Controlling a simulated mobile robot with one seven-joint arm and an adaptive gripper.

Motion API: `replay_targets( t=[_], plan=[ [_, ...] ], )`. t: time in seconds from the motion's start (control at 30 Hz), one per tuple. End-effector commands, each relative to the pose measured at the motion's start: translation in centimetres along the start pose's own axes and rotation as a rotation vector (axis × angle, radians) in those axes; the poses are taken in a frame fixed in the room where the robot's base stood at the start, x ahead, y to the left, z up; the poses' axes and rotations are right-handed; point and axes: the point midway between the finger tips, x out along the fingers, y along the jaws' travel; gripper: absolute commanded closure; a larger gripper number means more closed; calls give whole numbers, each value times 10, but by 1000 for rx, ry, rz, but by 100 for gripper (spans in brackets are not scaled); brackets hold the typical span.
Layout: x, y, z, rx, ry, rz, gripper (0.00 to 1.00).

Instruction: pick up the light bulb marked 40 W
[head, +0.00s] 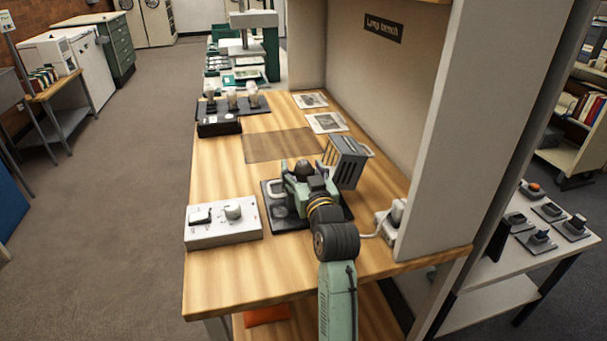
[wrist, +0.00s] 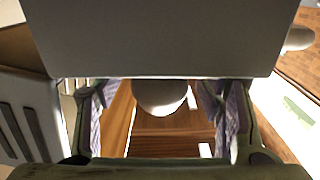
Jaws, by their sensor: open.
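My gripper (head: 300,183) is open above a black base (head: 273,212) on the wooden bench, in the middle of the head view. In the wrist view my gripper (wrist: 160,115) has one finger on each side of a white rounded thing (wrist: 160,95), which looks like a bulb. Its upper part in that view is hidden behind a grey body, and contact cannot be told. Pale bulbs (head: 232,99) stand on a dark rack at the bench's far left. No 40 W marking is readable on any of them.
A grey slotted box (head: 346,162) stands close to the right of my gripper. A white control box (head: 222,224) with knobs is at left. A white corded unit (head: 388,224) is by the right panel. A brown mat (head: 280,145) lies empty beyond. The front of the bench is clear.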

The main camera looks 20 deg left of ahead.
Motion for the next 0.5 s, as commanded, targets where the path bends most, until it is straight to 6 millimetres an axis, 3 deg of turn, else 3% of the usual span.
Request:
replay_targets(
  t=[0.5],
  plan=[
    [0,0,0,0,0,1,71]
  ],
)
